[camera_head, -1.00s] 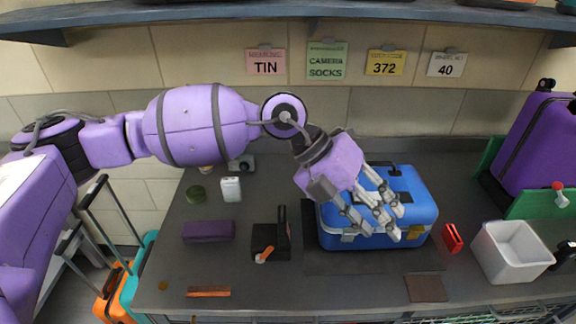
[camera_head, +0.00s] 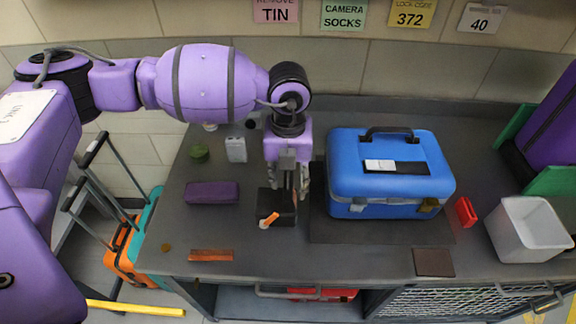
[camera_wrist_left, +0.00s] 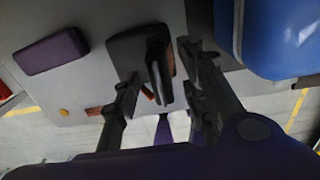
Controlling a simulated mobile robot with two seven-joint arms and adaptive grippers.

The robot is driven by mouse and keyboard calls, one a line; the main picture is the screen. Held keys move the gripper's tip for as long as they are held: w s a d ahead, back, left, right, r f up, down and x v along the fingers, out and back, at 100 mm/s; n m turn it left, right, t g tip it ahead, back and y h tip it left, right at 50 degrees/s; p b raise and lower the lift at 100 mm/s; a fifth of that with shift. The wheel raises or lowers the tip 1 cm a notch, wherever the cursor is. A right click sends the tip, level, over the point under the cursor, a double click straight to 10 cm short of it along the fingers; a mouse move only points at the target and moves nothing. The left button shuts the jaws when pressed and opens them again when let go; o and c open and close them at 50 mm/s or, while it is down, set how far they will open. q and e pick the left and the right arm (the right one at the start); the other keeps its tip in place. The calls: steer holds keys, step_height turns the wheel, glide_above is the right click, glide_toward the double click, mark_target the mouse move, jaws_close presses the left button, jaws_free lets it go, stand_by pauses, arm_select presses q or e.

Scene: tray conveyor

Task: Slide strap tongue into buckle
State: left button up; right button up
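The blue case (camera_head: 390,186) stands shut on the bench, with a black handle and a grey and a yellowish latch on its front. A black strip with a white label (camera_head: 380,165) lies on its lid. I cannot make out a strap tongue or buckle. My left gripper (camera_head: 288,188) points down left of the case, over a black device (camera_head: 277,208) with an orange lever. In the left wrist view, its fingers (camera_wrist_left: 158,66) are apart, with the device's upright black part (camera_wrist_left: 160,78) between them. I cannot tell whether they touch it. My right gripper is not in view.
A red item (camera_head: 466,211) and white bin (camera_head: 525,226) stand right of the case. A brown patch (camera_head: 434,262) lies near the front edge.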

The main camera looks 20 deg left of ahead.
arm_select(q)
steer(key=shift+s+f, duration=0.1)
steer(key=shift+f, duration=0.55)
jaws_close()
steer(key=shift+r, duration=0.3)
